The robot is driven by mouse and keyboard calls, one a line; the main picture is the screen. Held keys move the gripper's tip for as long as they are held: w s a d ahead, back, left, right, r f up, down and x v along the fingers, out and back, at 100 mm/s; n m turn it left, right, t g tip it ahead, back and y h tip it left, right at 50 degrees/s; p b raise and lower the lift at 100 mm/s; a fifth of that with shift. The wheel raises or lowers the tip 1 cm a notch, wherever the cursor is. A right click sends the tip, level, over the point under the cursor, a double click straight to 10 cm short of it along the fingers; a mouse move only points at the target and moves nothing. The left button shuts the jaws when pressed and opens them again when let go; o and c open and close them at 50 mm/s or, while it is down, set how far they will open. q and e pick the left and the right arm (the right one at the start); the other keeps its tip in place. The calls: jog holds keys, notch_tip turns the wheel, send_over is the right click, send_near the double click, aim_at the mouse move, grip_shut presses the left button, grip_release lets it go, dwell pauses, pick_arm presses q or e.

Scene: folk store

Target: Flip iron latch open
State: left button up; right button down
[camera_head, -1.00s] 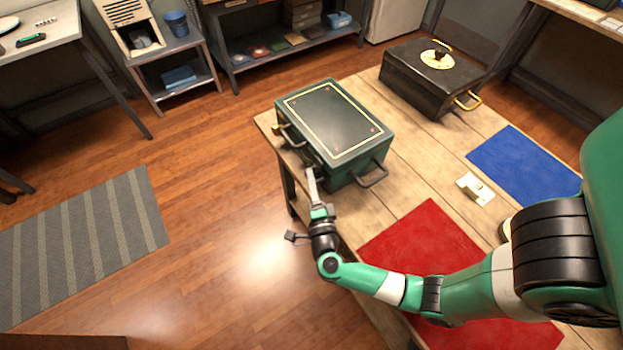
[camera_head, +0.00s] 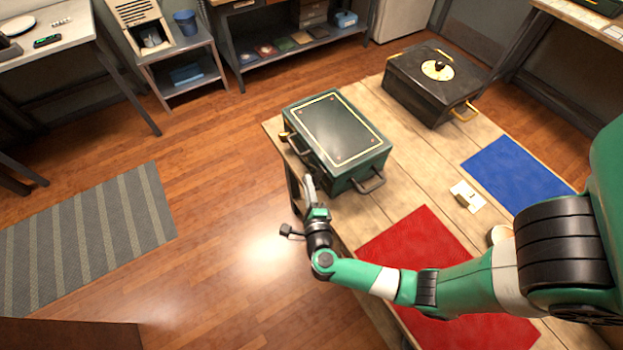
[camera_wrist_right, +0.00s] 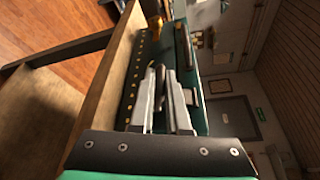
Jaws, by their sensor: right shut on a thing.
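The green case (camera_head: 335,127), with a gold line on its lid, stands shut on the wooden table. My right gripper (camera_head: 308,180) is at the case's near left side, by the table edge. In the right wrist view, my right gripper (camera_wrist_right: 161,76) has its two fingers close together in front of the green case (camera_wrist_right: 182,12). A dark piece, seemingly the iron latch (camera_wrist_right: 160,72), is between the fingertips. The fingers hide most of it, so its angle cannot be told. My left gripper is not in view.
A case handle (camera_head: 370,182) sticks out on the right. A black box (camera_head: 433,85) with brass handles stands at the back of the table. A red mat (camera_head: 410,240), a blue mat (camera_head: 518,172) and a small pale block (camera_head: 467,196) lie nearby.

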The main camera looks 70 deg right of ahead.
notch_tip(320, 180, up, 6)
jog(key=m+t+y+p, duration=0.1)
jog(key=m+y+p, duration=0.3)
jog(key=m+p, duration=0.4)
jog(key=shift+w+a+y+p, duration=0.2)
jog(key=shift+y+p, duration=0.2)
jog(key=shift+p, duration=1.85)
jog(key=c, duration=0.9)
grip_release()
jog(key=shift+s, duration=0.1)
